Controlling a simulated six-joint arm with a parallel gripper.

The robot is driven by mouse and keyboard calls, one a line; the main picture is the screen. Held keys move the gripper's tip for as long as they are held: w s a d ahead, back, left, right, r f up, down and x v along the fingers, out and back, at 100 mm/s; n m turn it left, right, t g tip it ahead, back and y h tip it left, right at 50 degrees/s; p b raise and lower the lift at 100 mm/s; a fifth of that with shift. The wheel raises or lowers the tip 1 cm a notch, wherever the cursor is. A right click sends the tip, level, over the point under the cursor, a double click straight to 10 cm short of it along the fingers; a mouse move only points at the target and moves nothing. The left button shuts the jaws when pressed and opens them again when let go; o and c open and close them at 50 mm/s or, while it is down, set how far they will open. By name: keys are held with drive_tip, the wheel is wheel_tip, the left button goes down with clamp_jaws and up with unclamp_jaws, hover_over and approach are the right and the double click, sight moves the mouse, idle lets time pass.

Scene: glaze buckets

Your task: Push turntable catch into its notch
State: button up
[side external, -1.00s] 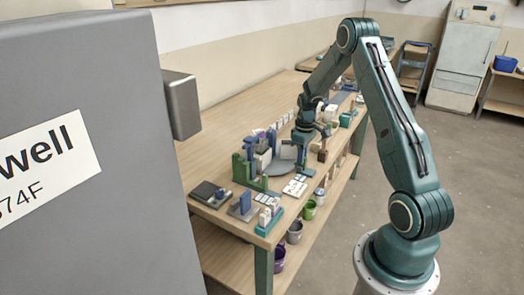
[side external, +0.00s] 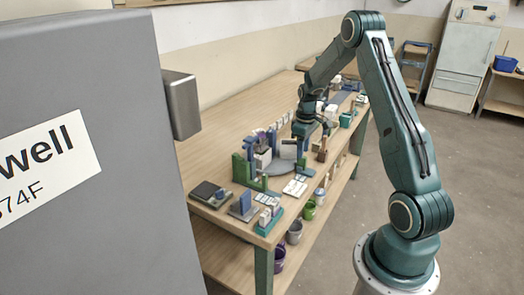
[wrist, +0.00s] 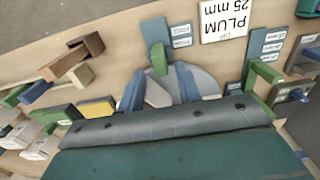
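The turntable (wrist: 207,82) is a pale grey disc, partly hidden by my gripper in the wrist view. A green piece (wrist: 158,58), which may be the catch, stands at the disc's edge by a blue-grey plate (wrist: 154,30). I cannot make out the notch. My gripper (wrist: 160,80) has two blue fingers apart over the disc, with no held thing visible between them. In the side view my gripper (side external: 304,132) is above the far side of the turntable; its fingertips are too small to judge.
A PLUM 25 mm card (wrist: 224,18) lies beyond the disc. Brown blocks (wrist: 75,55) and a yellow-and-green block (wrist: 95,108) are at left; a green-and-blue fixture (wrist: 268,75) is at right. The bench's left side (side external: 228,125) is clear. Buckets (side external: 294,232) stand below.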

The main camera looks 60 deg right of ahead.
drive_tip(key=shift+r, duration=2)
drive_tip(key=shift+r, duration=0.1)
drive_tip(key=shift+w+a+r, duration=0.1)
drive_tip(key=shift+a+r, duration=0.15)
drive_tip(key=s+a+r+t+h, duration=0.1)
drive_tip(key=s+a+r+t, duration=0.15)
drive_tip(key=a+r, duration=1.45)
drive_tip(key=s+a+r+t+y, duration=0.1)
drive_tip(key=s+a+r+t, duration=0.1)
drive_tip(key=s+a, duration=1.3)
drive_tip(key=shift+s+a+r+t, duration=0.15)
drive_tip(key=shift+s+a+t, duration=0.1)
drive_tip(key=shift+s+t, duration=0.3)
